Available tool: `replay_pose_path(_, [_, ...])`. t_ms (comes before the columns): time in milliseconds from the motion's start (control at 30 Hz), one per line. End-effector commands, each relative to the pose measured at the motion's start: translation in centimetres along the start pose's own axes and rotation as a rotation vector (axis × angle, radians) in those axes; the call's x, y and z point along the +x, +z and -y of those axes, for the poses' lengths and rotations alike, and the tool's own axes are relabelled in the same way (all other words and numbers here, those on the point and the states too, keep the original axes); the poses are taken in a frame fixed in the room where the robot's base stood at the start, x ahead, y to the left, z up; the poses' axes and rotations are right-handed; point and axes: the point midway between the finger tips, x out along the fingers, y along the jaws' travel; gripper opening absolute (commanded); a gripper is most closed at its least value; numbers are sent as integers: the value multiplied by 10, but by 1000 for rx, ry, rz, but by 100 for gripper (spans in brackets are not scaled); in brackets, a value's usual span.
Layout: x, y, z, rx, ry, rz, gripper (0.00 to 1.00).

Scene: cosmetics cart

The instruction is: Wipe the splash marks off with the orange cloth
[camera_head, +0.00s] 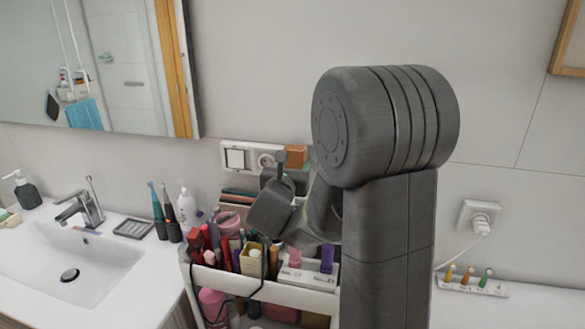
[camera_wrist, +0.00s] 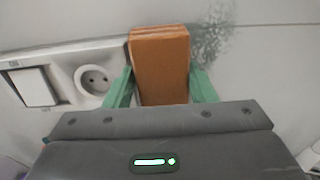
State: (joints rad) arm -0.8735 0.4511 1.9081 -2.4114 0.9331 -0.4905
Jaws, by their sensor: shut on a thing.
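The orange cloth (camera_wrist: 160,68) is a folded block held between the two green fingers of my gripper (camera_wrist: 161,88) in the wrist view. In the head view the cloth (camera_head: 296,157) shows near the wall, just right of the socket plate, with my gripper (camera_head: 281,160) partly hidden by my own wrist. The splash marks (camera_wrist: 208,45) are a grey speckled patch on the wall, right of and behind the cloth's upper edge. Part of the patch may be hidden behind the cloth. I cannot tell whether the cloth touches the wall. My arm hides the marks in the head view.
A switch and socket plate (camera_head: 249,157) is on the wall left of the cloth. Below stands a white cart (camera_head: 262,291) crowded with cosmetics. Toothbrushes (camera_head: 164,212) and a white bottle (camera_head: 187,207) stand between sink and cart. A plugged socket (camera_head: 478,217) is at right.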

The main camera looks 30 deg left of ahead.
Motion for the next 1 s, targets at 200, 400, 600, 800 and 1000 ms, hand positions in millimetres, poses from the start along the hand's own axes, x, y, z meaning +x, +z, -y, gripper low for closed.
replay_pose_path(200, [-1,-2,11,2,-2,2,32])
replay_pose_path(400, [-2,0,20,0,-1,1,32])
replay_pose_path(600, [0,-1,27,1,-2,1,32])
replay_pose_path(800, [2,-1,39,1,-2,2,32])
replay_pose_path(1000, [3,-1,43,1,-1,1,32])
